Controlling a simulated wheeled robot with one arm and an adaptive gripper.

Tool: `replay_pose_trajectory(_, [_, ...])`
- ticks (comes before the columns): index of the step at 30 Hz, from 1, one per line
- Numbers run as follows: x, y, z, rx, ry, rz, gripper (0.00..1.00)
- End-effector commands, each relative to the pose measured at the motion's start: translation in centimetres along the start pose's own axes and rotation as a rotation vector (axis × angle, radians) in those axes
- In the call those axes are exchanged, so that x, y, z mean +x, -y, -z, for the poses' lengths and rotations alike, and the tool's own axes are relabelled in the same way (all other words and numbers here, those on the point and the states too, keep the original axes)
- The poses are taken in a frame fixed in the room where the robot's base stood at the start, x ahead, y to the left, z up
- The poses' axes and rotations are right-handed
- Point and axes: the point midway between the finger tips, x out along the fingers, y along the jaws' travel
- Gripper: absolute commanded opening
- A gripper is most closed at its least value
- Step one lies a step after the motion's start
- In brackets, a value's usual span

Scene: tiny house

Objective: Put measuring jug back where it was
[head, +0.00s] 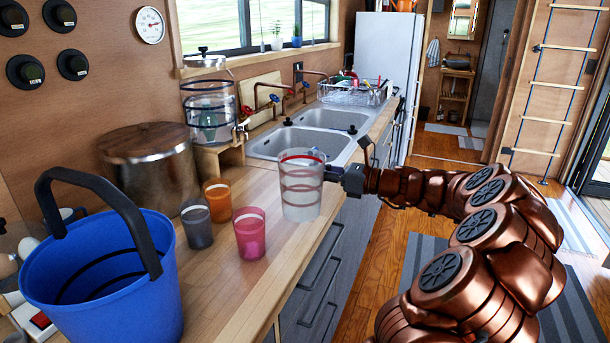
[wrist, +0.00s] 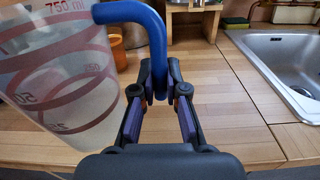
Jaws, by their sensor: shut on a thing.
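The measuring jug (head: 301,200) is a clear, frosted cup with red rings, at the counter's front edge in the head view. It also shows at the left of the wrist view (wrist: 70,85), with red volume marks and a blue handle (wrist: 156,45). My gripper (head: 342,177) reaches it from the right. In the wrist view my gripper (wrist: 160,88) is shut on the lower part of the blue handle. The jug looks upright in the head view. I cannot tell whether its base touches the wooden counter (head: 262,285).
An orange cup (head: 217,200), a grey cup (head: 196,225) and a pink cup (head: 250,235) stand left of the jug. A blue bucket (head: 105,285) is at the near left.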

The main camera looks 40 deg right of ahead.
Motion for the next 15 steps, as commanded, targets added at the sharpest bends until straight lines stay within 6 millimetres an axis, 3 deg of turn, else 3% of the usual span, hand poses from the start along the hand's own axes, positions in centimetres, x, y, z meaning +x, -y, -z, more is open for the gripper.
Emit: replay_pose_trajectory(15, [4.3, 6.9, 0.7, 0.000, -0.003, 0.001, 0.00])
